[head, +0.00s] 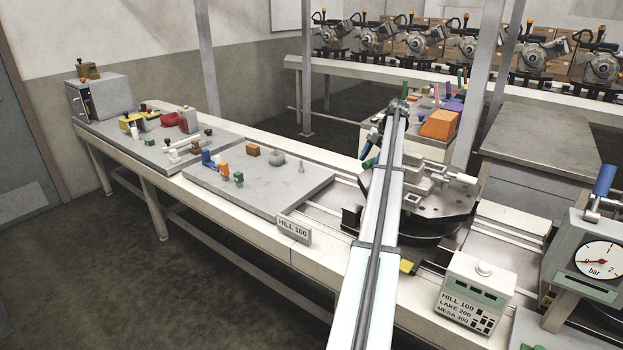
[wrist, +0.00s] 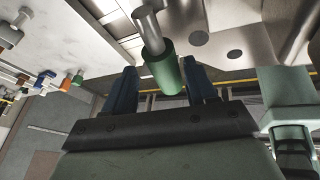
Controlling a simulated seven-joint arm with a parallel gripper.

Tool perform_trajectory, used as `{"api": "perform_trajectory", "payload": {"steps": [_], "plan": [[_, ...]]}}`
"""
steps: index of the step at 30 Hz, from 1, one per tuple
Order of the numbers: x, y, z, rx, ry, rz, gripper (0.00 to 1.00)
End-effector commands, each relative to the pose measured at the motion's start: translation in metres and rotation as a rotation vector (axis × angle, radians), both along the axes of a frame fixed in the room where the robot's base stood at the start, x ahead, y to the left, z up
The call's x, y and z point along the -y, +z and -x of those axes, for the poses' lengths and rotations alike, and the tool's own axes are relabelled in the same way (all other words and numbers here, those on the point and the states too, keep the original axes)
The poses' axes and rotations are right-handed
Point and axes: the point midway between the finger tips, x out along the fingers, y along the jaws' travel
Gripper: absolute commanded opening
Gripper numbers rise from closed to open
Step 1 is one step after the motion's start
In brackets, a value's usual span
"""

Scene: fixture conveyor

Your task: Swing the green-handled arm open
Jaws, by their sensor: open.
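The green handle (wrist: 166,74) is a short cylinder on a bare metal rod (wrist: 147,28) in the wrist view. In the head view a small part of the green handle (head: 368,163) shows at the left edge of the dark round fixture plate (head: 432,205). My gripper (wrist: 163,71) is open, with one dark blue finger on each side of the handle. Gaps seem to show beside the handle; I cannot tell whether either finger touches it. In the head view my gripper (head: 372,142) is partly hidden behind my arm, which also covers part of the fixture.
A grey plate with coloured blocks (head: 258,186) lies on the conveyor to the left. A metal clamp (head: 440,176) stands on the fixture plate. A HILL 100 sign (head: 293,228), a labelled control box (head: 477,293) and a pressure gauge (head: 598,262) stand along the near side.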

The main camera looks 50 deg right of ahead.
Motion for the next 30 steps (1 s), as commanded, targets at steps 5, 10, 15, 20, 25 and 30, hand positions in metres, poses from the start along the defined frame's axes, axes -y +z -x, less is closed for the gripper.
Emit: {"api": "perform_trajectory", "payload": {"steps": [5,10,15,20,25,30], "plan": [[0.001,0.0,-0.01,0.002,-0.153,0.001,0.57],[0.006,0.0,-0.019,0.002,-0.31,0.0,0.57],[0.012,0.0,-0.027,0.003,-0.467,0.001,0.57],[0.018,0.0,-0.034,0.003,-0.616,0.001,0.57],[0.027,0.0,-0.04,0.004,-0.774,0.001,0.57],[0.036,0.0,-0.045,0.003,-0.929,0.002,0.57]]}}
